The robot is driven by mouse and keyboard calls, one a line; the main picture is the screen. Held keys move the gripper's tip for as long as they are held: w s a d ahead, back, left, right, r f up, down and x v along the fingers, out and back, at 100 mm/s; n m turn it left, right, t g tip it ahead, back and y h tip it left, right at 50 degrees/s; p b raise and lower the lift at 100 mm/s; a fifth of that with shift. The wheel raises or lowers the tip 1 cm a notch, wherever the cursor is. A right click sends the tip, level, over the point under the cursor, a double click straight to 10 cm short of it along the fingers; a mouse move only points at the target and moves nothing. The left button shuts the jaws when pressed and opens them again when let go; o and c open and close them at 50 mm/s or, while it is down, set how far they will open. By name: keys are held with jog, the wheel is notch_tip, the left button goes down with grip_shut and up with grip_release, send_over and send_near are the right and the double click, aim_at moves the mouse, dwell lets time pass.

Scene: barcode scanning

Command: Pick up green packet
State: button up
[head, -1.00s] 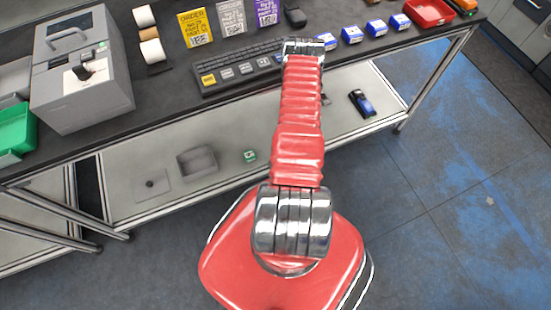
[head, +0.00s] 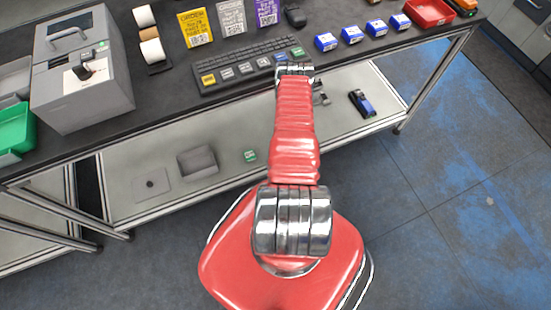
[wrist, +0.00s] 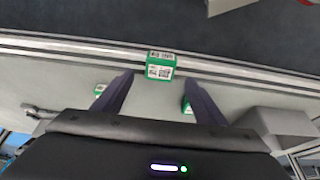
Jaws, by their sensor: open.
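In the wrist view a green and white packet (wrist: 160,66) with a printed code sits at the shelf's metal edge, ahead of and between my gripper's (wrist: 158,80) fingertips. My gripper is open with nothing between its fingers that I can see held. Two more green packets show in the wrist view, one left of the left finger (wrist: 100,90) and one partly hidden by the right finger (wrist: 189,103). In the head view one small green packet (head: 249,156) lies on the lower shelf. My fingers are hidden there by the arm.
A grey open box (head: 197,161) stands on the lower shelf (head: 130,160), also in the wrist view (wrist: 275,122). A dark blue object (head: 361,103) lies further right. The table above holds a keyboard (head: 250,68), blue boxes (head: 325,41), a red tray (head: 430,13) and a grey machine (head: 85,80).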

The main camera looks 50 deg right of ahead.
jog(key=shift+x, duration=2.6)
jog(key=shift+s, duration=0.15)
jog(key=shift+c, duration=0.5)
jog(key=c, duration=1.1)
jog(key=shift+r, duration=0.15)
jog(key=shift+c, duration=0.2)
jog(key=shift+r, duration=0.9)
jog(key=shift+v, duration=0.85)
jog(key=s+a, duration=0.4)
jog(key=s, duration=0.3)
jog(key=s+a, duration=0.5)
jog(key=s, duration=0.2)
jog(key=shift+s, duration=0.4)
jog(key=shift+f, duration=0.15)
